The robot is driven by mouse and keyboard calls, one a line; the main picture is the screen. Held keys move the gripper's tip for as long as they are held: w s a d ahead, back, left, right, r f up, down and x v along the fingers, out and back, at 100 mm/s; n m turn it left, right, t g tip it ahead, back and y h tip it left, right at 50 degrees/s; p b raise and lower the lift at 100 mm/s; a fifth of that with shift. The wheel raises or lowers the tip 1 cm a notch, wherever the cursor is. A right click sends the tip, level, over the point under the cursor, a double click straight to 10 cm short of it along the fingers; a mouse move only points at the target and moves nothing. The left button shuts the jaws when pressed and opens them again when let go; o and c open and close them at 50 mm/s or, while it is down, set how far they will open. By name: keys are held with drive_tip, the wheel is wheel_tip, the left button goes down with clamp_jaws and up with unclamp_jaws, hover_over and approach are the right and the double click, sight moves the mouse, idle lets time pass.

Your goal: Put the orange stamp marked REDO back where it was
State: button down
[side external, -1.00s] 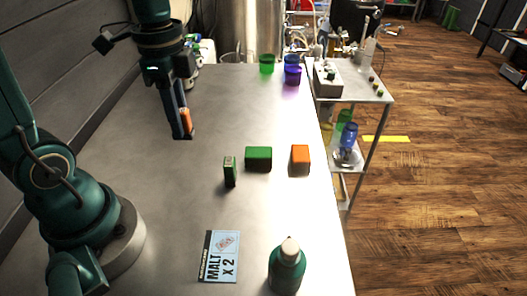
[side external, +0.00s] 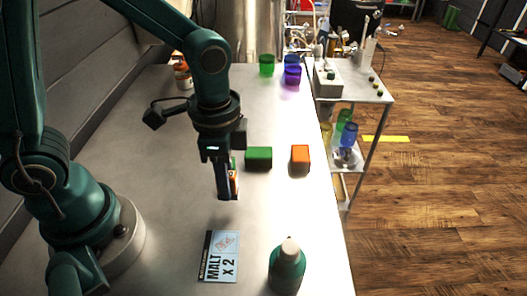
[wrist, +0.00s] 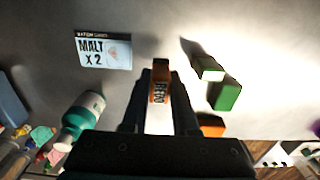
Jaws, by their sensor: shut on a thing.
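My gripper (side external: 228,192) is shut on an orange stamp (side external: 234,184), low over the middle of the bench. In the wrist view the stamp (wrist: 160,82) sits upright between the fingers (wrist: 160,100); its small lettering is hard to read. A small green stamp (wrist: 208,70) stands beside the gripper and is mostly hidden behind it in the side view. A green block (side external: 258,158) and an orange block (side external: 300,158) lie to the right of the gripper. I cannot tell whether the held stamp touches the bench.
A card reading MALT X 2 (side external: 220,256) lies at the front, with a teal bottle (side external: 287,268) right of it. Green (side external: 267,65) and purple (side external: 292,75) cups stand at the back. The bench (side external: 180,240) is clear left of the card.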

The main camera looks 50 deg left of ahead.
drive_tip(key=shift+f, duration=1.95)
drive_tip(key=c, duration=0.7)
unclamp_jaws()
drive_tip(key=shift+f, duration=0.15)
